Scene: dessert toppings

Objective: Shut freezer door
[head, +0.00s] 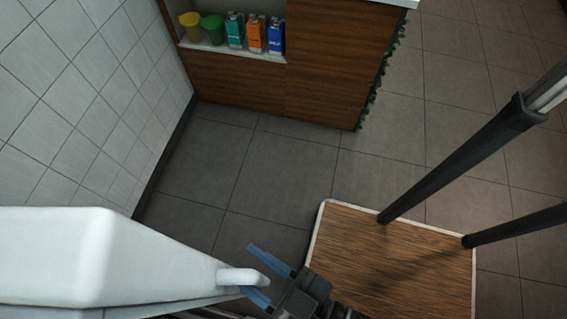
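A white freezer part (60,250), which looks like its door, fills the lower left of the head view. A rounded white handle (240,277) sticks out from its right end. My gripper (250,270) is at this handle, coming in from the lower right. Its two blue fingers are spread, one above and one below the handle in the picture, and the handle's end lies between them. Whether a finger touches the handle I cannot tell. The rest of the freezer is out of frame, so how far the door stands open is not clear.
A white tiled wall (90,90) runs along the left. A wooden counter (320,75) with cartons (256,33) and cups stands at the back. The grey floor (265,170) between is clear.

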